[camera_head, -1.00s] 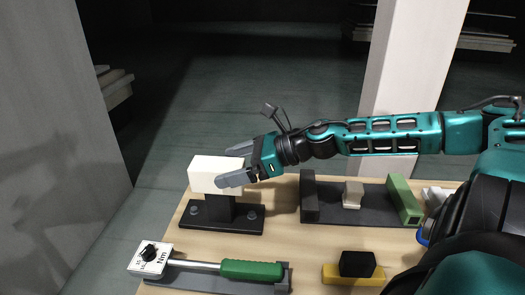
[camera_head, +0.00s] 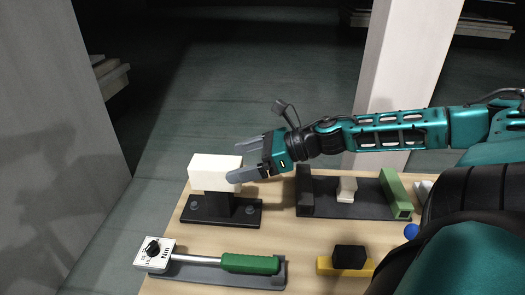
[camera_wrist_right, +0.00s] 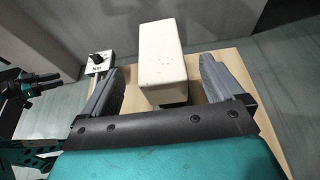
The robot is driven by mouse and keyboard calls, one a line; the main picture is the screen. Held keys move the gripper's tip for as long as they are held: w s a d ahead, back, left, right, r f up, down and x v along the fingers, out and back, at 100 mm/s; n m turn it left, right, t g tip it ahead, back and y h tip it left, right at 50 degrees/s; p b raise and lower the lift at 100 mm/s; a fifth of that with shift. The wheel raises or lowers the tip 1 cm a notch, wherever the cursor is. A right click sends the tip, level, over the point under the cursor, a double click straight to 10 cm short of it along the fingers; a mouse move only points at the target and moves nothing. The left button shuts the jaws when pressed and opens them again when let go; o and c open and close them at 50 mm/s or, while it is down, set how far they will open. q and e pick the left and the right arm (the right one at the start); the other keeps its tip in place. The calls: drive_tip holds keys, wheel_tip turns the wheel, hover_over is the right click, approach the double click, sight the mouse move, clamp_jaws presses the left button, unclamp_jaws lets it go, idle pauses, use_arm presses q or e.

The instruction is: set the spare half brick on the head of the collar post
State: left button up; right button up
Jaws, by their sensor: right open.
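The half brick (camera_head: 214,172), a white block, lies level on the head of the collar post (camera_head: 222,208), a short black post on a bolted black base. The brick also shows in the right wrist view (camera_wrist_right: 160,55), with the post mostly hidden beneath it. My right gripper (camera_head: 234,163) is open at the brick's right end. In the right wrist view its two fingers (camera_wrist_right: 159,66) stand on either side of the brick's near end, with a visible gap on both sides.
A torque wrench (camera_head: 250,263) with a green handle lies in a dark holder in front of the post. To the right stand a dark tray (camera_head: 325,204) with a small pale block (camera_head: 347,189), a green bar (camera_head: 396,193), and a black block (camera_head: 350,257) on a yellow one.

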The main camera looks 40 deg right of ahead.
drive_tip(key=shift+p+v, duration=0.3)
drive_tip(key=shift+v, duration=1.9)
drive_tip(key=shift+d+r, duration=0.1)
drive_tip(key=v, duration=1.2)
drive_tip(key=shift+s+d+p, duration=0.15)
drive_tip(key=shift+s+p, duration=0.2)
drive_tip(key=shift+p, duration=0.1)
drive_tip(key=shift+r, duration=0.1)
